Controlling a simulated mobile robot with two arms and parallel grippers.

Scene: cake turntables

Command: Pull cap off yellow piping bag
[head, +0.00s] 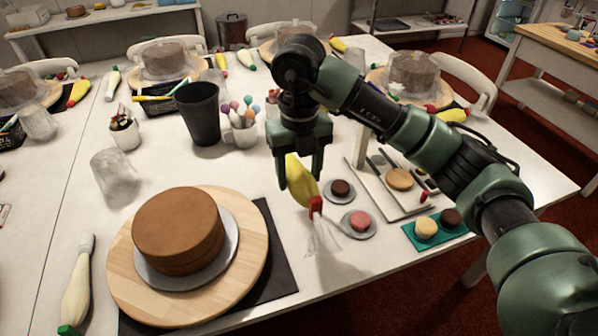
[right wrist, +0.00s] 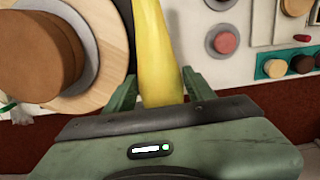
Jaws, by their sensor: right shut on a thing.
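My right gripper (head: 299,178) is shut on the yellow piping bag (head: 297,172) and holds it tilted near the middle of the table. The bag's red cap (head: 316,205) is on its lower end, facing the near side. In the right wrist view the yellow bag (right wrist: 158,50) stands between the two green fingers, and its cap is not visible there. A pale, see-through shape just below the cap in the head view is too blurred to identify. My left gripper is not in view.
A brown cake (head: 178,230) sits on a wooden turntable (head: 125,290) at front left. A white piping bag with a green cap (head: 78,275) lies beside it. Saucers with small cakes (head: 359,223) and a teal tray (head: 441,235) lie to the right. A black cup (head: 199,115) stands behind.

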